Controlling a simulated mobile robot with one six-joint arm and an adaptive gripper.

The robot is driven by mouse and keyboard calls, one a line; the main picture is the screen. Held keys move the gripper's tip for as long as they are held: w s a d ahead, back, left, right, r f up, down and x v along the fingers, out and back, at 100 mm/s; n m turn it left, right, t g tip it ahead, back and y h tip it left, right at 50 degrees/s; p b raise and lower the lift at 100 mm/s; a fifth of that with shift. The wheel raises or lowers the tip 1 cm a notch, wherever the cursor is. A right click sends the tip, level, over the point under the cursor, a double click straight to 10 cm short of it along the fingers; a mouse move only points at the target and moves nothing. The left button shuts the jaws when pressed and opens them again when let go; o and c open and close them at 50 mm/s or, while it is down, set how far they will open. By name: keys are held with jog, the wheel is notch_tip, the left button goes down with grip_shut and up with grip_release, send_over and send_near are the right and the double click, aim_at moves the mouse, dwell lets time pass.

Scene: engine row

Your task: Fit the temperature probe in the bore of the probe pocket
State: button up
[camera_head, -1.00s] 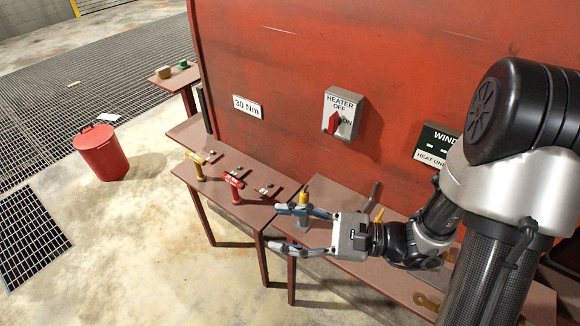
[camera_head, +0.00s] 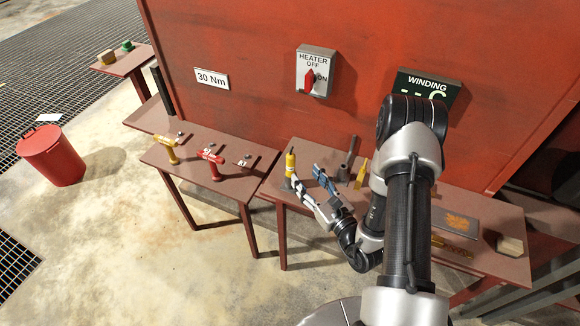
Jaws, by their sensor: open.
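My gripper (camera_head: 309,180) is open, its two fingers apart and pointing to the back left over the front bench. A yellow upright piece with a thin dark tip (camera_head: 290,164) stands just beyond the left finger; I cannot tell whether they touch. A dark grey tube (camera_head: 352,151) and a shorter grey cylinder (camera_head: 343,174) stand right of the fingers, with a slim yellow piece (camera_head: 361,174) beside them. I cannot tell for sure which of these is the temperature probe or the probe pocket. No bore can be made out. Nothing shows between the fingers.
The bench (camera_head: 480,259) stands against a red wall (camera_head: 240,40) with a heater switch (camera_head: 315,72). A left table (camera_head: 183,185) holds a yellow and a red T-handled tool (camera_head: 211,162). A grey plate (camera_head: 456,220) lies at right. A red bin (camera_head: 52,156) stands on open floor.

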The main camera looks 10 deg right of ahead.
aim_at(293, 158)
jog(key=x, duration=0.5)
jog(key=shift+w+a+b, duration=0.1)
jog(key=shift+w+b, duration=0.1)
jog(key=shift+b, duration=0.15)
jog(key=shift+d+b+x, duration=0.15)
jog(key=shift+b+x, duration=0.2)
jog(key=shift+x, duration=1)
jog(key=shift+d+b+x, duration=0.15)
jog(key=shift+b+x, duration=0.2)
jog(key=shift+x, duration=1)
jog(key=shift+w, duration=0.1)
grip_shut()
